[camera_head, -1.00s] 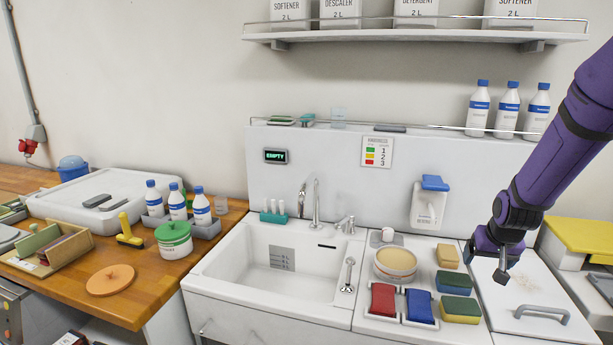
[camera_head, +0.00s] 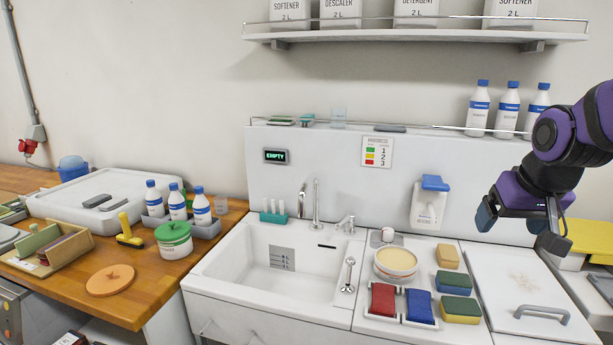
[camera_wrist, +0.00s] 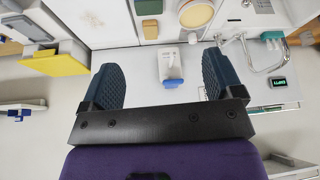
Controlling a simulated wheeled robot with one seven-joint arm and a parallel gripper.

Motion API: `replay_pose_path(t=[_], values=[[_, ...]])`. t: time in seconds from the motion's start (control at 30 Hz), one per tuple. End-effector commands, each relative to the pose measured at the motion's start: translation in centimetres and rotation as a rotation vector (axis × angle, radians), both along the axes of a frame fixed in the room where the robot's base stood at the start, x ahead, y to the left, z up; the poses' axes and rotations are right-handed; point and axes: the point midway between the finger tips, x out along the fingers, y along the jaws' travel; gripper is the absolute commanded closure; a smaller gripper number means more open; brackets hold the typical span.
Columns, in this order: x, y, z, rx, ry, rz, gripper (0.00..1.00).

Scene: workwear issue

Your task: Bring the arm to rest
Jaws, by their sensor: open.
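My gripper (camera_head: 520,227) is at the right of the head view, raised above the white lidded panel (camera_head: 512,285) at the right end of the sink unit. My purple arm reaches in from the right edge. In the wrist view my gripper (camera_wrist: 163,88) has its two dark textured fingers spread wide apart, with nothing held between them. The white dispenser with a blue top (camera_wrist: 171,68) shows in the gap between the fingers, farther off against the back panel.
Sponges (camera_head: 458,308), a red pad (camera_head: 382,299) and a round tub (camera_head: 395,264) sit right of the sink basin (camera_head: 285,265). Several blue-capped bottles (camera_head: 507,110) stand on the ledge behind my arm. A yellow-lidded box (camera_head: 590,238) is at far right. A shelf (camera_head: 415,36) runs above.

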Motion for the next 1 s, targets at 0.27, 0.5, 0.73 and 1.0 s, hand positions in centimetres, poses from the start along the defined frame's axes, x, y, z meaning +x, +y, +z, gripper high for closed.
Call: replay_pose_path(t=[0.27, 0.5, 0.73, 1.0], values=[[-7.6, 2.5, 3.8, -0.004, -0.021, 0.060, 0.14], [-13.2, 3.7, 5.0, -0.006, -0.029, 0.100, 0.14], [-15.3, 4.0, 5.2, -0.006, -0.029, 0.114, 0.14], [-15.3, 4.0, 5.2, -0.007, -0.029, 0.115, 0.14]])
